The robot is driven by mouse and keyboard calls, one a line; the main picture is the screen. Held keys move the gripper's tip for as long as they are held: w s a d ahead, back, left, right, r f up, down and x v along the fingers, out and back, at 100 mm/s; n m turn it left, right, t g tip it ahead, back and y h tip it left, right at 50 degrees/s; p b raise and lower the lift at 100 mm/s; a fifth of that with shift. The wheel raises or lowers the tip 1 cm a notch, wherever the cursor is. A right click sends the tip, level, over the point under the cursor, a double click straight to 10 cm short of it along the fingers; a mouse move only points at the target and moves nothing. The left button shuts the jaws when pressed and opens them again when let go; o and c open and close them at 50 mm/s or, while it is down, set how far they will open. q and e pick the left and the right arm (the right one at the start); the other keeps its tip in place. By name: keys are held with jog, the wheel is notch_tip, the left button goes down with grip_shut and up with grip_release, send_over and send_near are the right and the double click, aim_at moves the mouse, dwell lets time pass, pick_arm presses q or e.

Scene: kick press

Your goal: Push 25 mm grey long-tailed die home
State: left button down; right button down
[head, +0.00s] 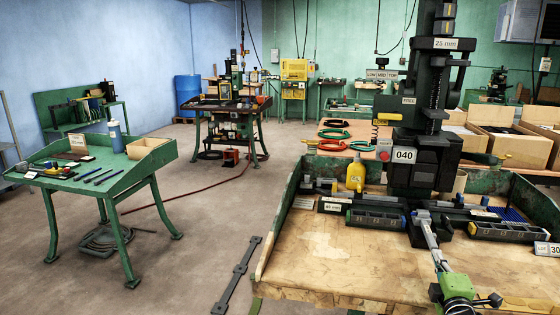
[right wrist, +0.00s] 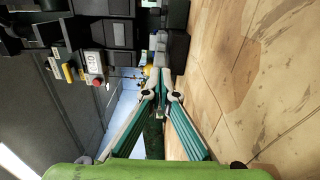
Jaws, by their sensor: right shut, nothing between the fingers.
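The press (head: 415,165) stands at the back of the wooden bench, with a 25 mm sign on top and a 040 plate on its head. My right gripper (head: 422,217) reaches in from the bench front, low before the press's base. In the right wrist view its fingers (right wrist: 161,82) meet at the tips, with nothing held. A dark grey block (right wrist: 173,50) lies just beyond the tips; it may be the long-tailed die, but I cannot tell, nor whether the tips touch it. In the head view my gripper and the dark press parts hide it. My left gripper is out of view.
Dark long blocks lie on both sides of the press, left (head: 376,219) and right (head: 500,232). A 45 mm sign (head: 332,207) and a yellow bottle (head: 355,177) are at left. The front left of the wooden benchtop (head: 325,250) is bare.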

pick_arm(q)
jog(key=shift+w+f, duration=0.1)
pick_arm(e)
jog(key=shift+w+d, duration=0.15)
jog(key=shift+w, duration=0.35)
dwell(0.4)
